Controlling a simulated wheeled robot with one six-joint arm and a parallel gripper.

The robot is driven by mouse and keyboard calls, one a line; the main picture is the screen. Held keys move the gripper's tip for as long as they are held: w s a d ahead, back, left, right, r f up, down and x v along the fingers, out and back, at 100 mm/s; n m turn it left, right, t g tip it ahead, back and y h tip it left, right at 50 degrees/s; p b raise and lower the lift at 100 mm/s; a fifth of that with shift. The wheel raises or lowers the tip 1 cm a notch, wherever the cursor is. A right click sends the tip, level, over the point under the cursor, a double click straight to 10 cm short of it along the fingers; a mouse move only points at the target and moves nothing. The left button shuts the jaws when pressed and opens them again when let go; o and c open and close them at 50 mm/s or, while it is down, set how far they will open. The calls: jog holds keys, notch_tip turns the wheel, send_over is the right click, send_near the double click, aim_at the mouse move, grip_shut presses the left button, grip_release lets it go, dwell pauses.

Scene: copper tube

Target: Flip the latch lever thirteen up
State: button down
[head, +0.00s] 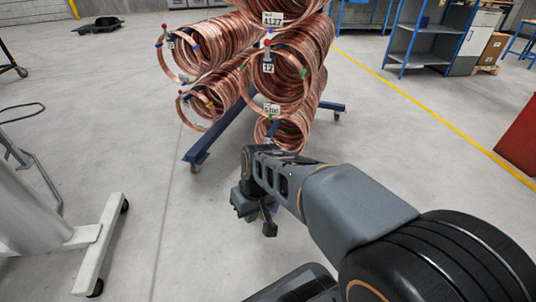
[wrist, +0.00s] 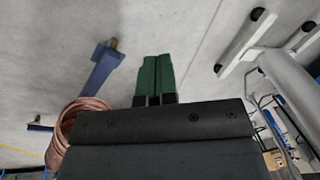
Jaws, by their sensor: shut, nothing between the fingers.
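My gripper (head: 252,217) hangs low over the floor in front of the coil rack in the head view, apart from the coils. In the wrist view its two green fingers (wrist: 153,80) lie side by side, shut and empty. Copper coils (head: 292,80) hang in two stacks on the rack, with small coloured levers and number tags at their front ends. One tag (head: 268,68) on the right stack reads 12. A smaller tag (head: 171,45) on the upper left coil is too small to read surely. I cannot tell which lever is thirteen.
The rack's blue base (head: 207,147) reaches forward on wheels. A grey wheeled stand (head: 40,215) is at the left. Blue shelves (head: 425,45) stand at the back right, and a red box (head: 520,140) is at the right edge. The floor between rack and stand is clear.

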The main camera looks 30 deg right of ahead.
jog(key=w+d+f+n+t+y+b, duration=0.1)
jog(key=w+d+f+t+y, duration=0.2)
jog(key=w+y, duration=0.5)
jog(key=w+d+f+n+t+y+b, duration=0.1)
jog(key=w+d+f+y+b, duration=0.1)
jog(key=w+d+f+y, duration=0.5)
jog(key=w+d+f+t+h, duration=0.2)
jog(key=d+f+t, duration=0.2)
jog(key=d+t, duration=0.4)
jog(key=w+d+f+m+t+h, duration=0.1)
jog(key=w+d+f+t+h, duration=0.1)
jog(key=d+t, duration=0.7)
notch_tip(320, 180, down, 2)
jog(key=shift+d+f+h+b, duration=0.1)
jog(key=shift+d+h+b, duration=0.35)
jog(key=shift+h, duration=0.25)
jog(key=shift+a, duration=0.1)
